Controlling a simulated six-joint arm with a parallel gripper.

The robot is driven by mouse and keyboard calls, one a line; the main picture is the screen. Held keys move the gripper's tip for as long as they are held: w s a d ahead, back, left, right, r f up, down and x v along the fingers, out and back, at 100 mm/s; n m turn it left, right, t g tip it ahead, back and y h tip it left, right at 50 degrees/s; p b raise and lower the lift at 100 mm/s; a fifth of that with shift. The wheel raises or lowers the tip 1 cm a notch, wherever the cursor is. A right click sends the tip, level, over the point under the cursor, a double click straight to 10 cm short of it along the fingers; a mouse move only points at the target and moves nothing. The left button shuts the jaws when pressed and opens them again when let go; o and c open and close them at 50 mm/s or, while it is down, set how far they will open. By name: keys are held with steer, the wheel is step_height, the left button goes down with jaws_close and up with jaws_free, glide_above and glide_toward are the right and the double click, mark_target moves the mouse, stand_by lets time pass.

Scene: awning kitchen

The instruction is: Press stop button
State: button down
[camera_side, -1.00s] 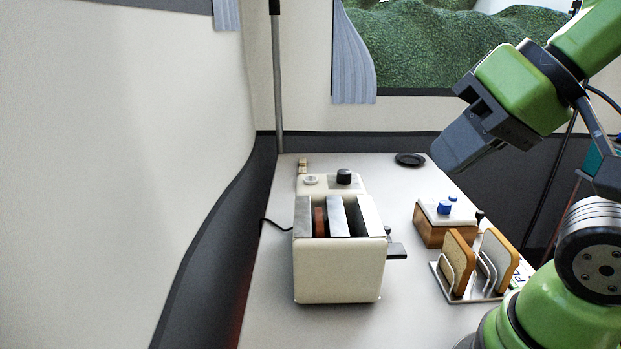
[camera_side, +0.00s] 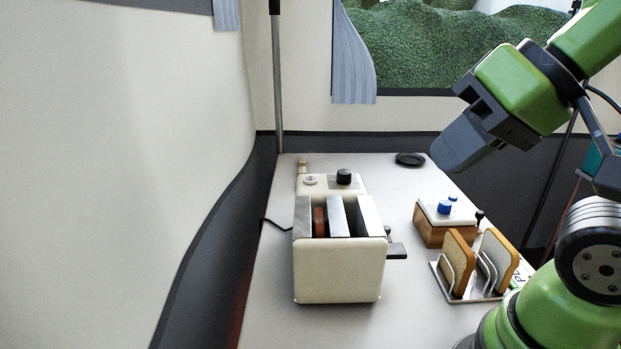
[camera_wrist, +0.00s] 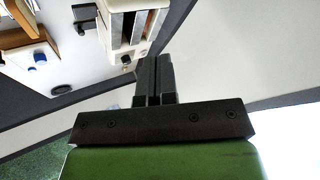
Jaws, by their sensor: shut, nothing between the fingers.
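The cream toaster (camera_side: 338,272) stands on the table in the side view, with a brown slice (camera_side: 319,222) in its left slot. Its rear panel carries a pale round button (camera_side: 311,180) and a black knob (camera_side: 343,177). Which control is the stop button is not marked legibly. My gripper (camera_side: 447,162) is shut and empty, up in the air to the right of the toaster and apart from it. In the wrist view, the closed fingers (camera_wrist: 153,68) point toward the toaster (camera_wrist: 117,5), whose black knob (camera_wrist: 126,60) shows near the fingertips. The pale button cannot be made out there.
A wooden box with blue knobs (camera_side: 445,208) and a metal rack with bread slices (camera_side: 466,290) stand right of the toaster. A black disc (camera_side: 410,159) lies at the back. The toaster's black lever (camera_side: 397,250) sticks out right.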

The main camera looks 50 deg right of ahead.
steer(key=w+r+m, duration=0.3)
steer(key=w+m, duration=0.1)
steer(key=w, duration=0.4)
steer(key=m+t+y, duration=0.1)
steer(key=m+y, duration=0.1)
steer(key=m, duration=1.2)
glide_above(311, 180)
step_height(311, 180, down, 8)
steer(key=shift+f, duration=4.35)
steer(key=shift+f, duration=0.1)
steer(key=shift+f, duration=0.35)
